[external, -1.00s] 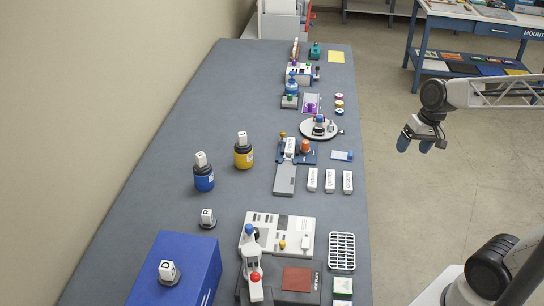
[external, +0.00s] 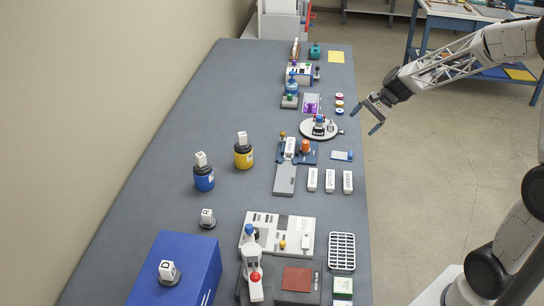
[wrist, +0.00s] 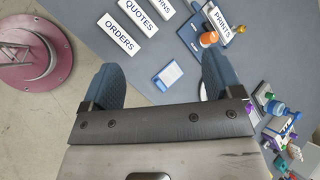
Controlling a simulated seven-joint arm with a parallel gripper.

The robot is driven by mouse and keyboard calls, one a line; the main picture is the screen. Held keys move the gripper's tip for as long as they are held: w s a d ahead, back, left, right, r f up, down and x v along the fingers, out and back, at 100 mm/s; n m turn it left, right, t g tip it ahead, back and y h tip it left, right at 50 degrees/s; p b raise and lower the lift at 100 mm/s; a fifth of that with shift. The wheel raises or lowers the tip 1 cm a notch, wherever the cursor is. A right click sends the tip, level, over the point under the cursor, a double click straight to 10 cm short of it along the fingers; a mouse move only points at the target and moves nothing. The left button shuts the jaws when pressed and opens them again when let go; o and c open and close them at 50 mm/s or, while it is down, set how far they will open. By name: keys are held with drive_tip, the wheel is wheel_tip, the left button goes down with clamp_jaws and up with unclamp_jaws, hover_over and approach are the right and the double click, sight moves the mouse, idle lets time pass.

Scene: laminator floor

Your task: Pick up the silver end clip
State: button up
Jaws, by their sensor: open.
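I cannot single out the silver end clip in either view; at this size no small part is clearly it. My gripper (external: 363,122) is open and empty, in the air just off the right edge of the bench, near the round tray. In the wrist view its two blue fingers (wrist: 160,62) stand wide apart. Between and beyond them a small light-blue and white pad (wrist: 167,76) lies on the bench. The same pad (external: 342,156) shows near the bench's right edge in the external view.
White labelled blocks (external: 329,181) lie in a row near the right edge. Left of the pad is a blue fixture (external: 309,158) with an orange knob. A round tray (external: 307,134) holds small parts. Blue (external: 204,181) and yellow (external: 243,158) bottles stand upright. The bench's left middle is clear.

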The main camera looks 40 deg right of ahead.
drive_tip(key=w+d+f+m+t+y, duration=0.25)
drive_tip(key=w+d+f+m, duration=0.45)
drive_tip(key=w, duration=0.5)
drive_tip(key=m+t, duration=0.4)
drive_tip(key=m, duration=0.2)
approach(334, 128)
drive_tip(key=a+r, duration=0.1)
drive_tip(key=w+a+r+h, duration=0.1)
drive_tip(key=shift+a+r, duration=0.2)
drive_tip(key=shift+r, duration=0.2)
drive_tip(key=shift+x, duration=1.35)
drive_tip(key=shift+x, duration=2.6)
drive_tip(key=c, duration=1)
drive_tip(key=shift+r, duration=0.15)
